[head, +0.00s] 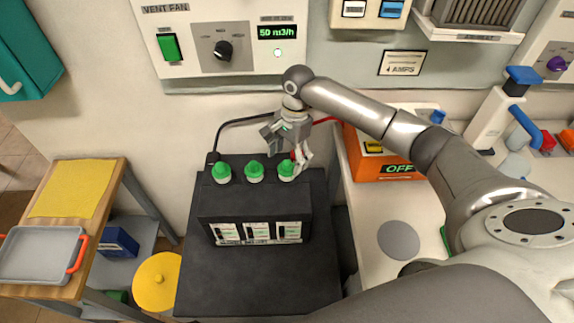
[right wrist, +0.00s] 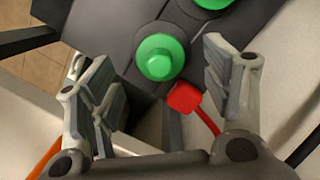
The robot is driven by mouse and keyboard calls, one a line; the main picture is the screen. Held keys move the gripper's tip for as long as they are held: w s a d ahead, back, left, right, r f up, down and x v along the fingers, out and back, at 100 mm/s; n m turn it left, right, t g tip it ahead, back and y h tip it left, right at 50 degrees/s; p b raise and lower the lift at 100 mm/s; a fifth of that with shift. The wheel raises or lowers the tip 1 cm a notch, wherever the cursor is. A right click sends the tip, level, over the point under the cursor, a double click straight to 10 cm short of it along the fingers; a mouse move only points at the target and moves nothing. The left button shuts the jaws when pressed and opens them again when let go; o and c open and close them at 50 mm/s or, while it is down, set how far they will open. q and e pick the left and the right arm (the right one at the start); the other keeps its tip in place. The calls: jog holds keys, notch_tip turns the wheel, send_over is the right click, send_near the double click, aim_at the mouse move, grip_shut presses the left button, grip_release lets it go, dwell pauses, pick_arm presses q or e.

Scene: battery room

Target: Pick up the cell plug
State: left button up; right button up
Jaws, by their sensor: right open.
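Three green cell plugs sit in a row on top of the black battery (head: 255,203): a left one (head: 222,172), a middle one (head: 254,171) and a right one (head: 286,170). My right gripper (head: 287,146) is open and empty, just above and behind the right plug. In the right wrist view, one green plug (right wrist: 160,57) shows beyond and between the spread fingers (right wrist: 158,85), not touched by them. A second green plug is cut off at the top edge. My left gripper is not in view.
A red terminal clamp (right wrist: 186,97) with a red lead lies beside the plug, close to the fingers. A black lead reaches the battery's left back corner. An orange charger (head: 378,160) stands right; a grey tray (head: 42,255) lies on the left cart.

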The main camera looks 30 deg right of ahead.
jog(key=shift+s+a+f, duration=0.15)
jog(key=shift+a+f, duration=0.05)
jog(key=shift+f, duration=1.15)
jog(key=shift+c, duration=0.7)
jog(key=c, duration=0.7)
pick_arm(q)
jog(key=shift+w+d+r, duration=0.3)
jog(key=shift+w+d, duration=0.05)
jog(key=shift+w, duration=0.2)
pick_arm(e)
jog(key=shift+c, duration=0.2)
jog(key=shift+r, duration=0.15)
